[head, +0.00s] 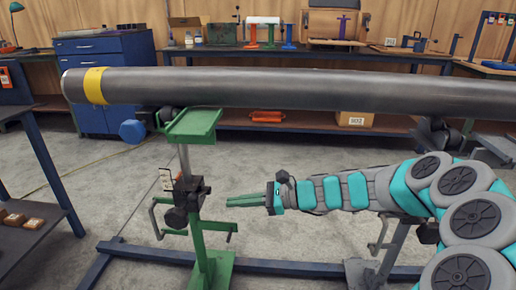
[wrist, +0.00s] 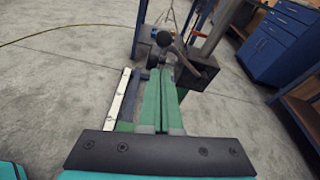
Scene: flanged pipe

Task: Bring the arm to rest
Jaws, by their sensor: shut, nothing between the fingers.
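My arm reaches in from the right in the head view, below the long grey pipe (head: 290,90). My gripper (head: 230,201) has green fingers that point left towards the green and black pipe stand (head: 190,195). The fingers lie close together, shut and empty. In the wrist view, my gripper (wrist: 160,80) points away from the camera towards the black clamp part of the stand (wrist: 195,70). I cannot tell exactly how far the fingertips are from the stand. The pipe has a yellow band (head: 95,85) near its left end.
A blue base rail (head: 150,256) runs along the floor under the stand. A dark shelf (head: 30,230) stands at the left. A workbench with tools (head: 300,50) and a blue cabinet (head: 100,50) stand behind the pipe. Concrete floor (head: 110,190) is open left of the stand.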

